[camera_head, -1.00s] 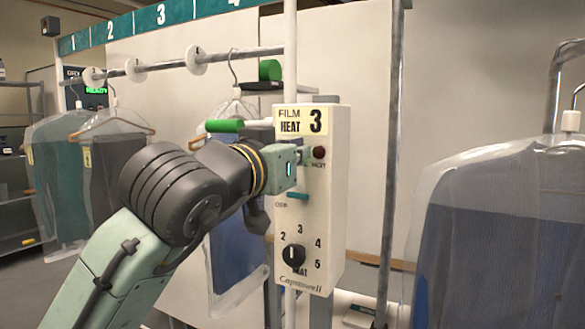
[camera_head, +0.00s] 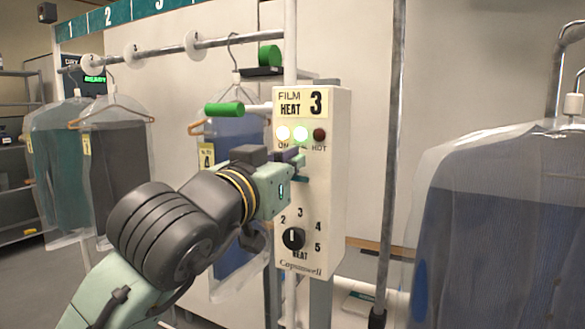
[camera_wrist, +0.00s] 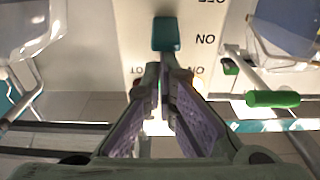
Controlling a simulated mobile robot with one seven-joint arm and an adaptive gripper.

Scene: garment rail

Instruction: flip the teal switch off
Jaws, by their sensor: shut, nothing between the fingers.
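The teal switch (camera_wrist: 166,34) is a small lever on the cream control panel (camera_head: 335,190). In the wrist view, which is upside down, it lies level with an ON label, with OFF at the picture's top edge. In the head view a sliver of the switch (camera_head: 301,179) shows beneath my fingers. My gripper (camera_head: 298,158) is shut and empty, in front of the panel just above the switch. In the wrist view its fingertips (camera_wrist: 165,72) point at the switch; I cannot tell whether they touch it.
A black heat dial (camera_head: 293,238) sits lower on the panel. A green-gripped handle (camera_head: 225,109) juts out left. Bagged garments hang left and right (camera_head: 500,220).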

